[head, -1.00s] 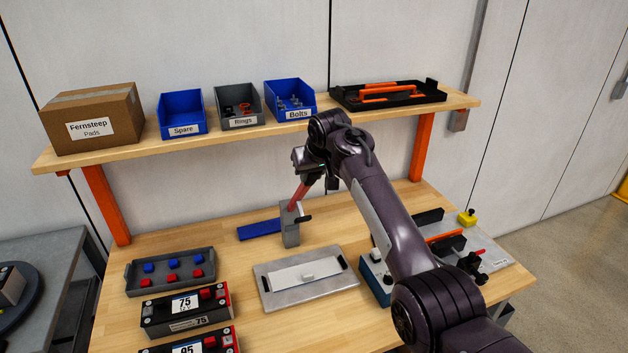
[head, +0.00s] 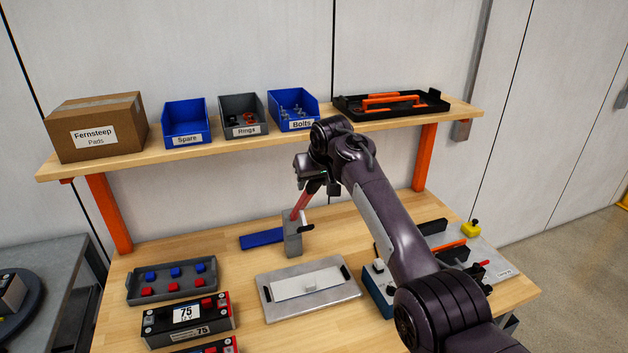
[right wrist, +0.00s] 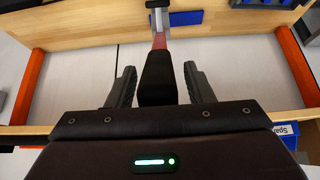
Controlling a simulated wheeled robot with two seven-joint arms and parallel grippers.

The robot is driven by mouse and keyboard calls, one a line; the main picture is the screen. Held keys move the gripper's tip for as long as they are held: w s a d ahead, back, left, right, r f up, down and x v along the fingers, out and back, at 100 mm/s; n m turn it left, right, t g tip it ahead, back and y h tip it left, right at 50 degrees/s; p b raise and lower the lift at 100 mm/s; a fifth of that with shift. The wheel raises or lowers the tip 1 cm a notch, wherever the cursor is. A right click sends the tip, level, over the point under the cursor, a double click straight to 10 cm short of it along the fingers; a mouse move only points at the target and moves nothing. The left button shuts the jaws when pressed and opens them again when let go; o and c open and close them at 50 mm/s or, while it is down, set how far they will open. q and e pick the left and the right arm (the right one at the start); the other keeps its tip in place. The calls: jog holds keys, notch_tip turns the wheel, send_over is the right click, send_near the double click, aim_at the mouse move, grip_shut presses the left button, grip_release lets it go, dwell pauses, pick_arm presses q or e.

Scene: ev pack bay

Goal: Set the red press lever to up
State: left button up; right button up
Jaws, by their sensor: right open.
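The red press lever (head: 302,205) rises from its grey press block (head: 292,240) on the bench, tilted up and to the right. My right gripper (head: 312,183) is at the lever's upper end, hiding its tip in the head view. In the right wrist view the lever's black handle (right wrist: 158,78) lies between the two spread fingers of my right gripper (right wrist: 161,85), with its red shaft (right wrist: 159,40) beyond. Gaps show on both sides, so the gripper is open around the handle. My left gripper is not in view.
A shelf (head: 230,150) above the bench carries a cardboard box (head: 97,128), bins and a black tray (head: 390,103). A blue bar (head: 262,239) lies beside the press. A grey plate (head: 268,304) lies in front. Battery modules (head: 186,319) stand front left.

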jog(key=shift+s+r+b, duration=0.2)
jog(key=shift+b, duration=0.1)
jog(key=b+v, duration=0.3)
jog(key=v, duration=0.3)
jog(key=shift+s+d+r, duration=0.15)
jog(key=shift+s+r, duration=0.15)
jog(key=shift+r, duration=0.25)
jog(key=shift+c, duration=0.5)
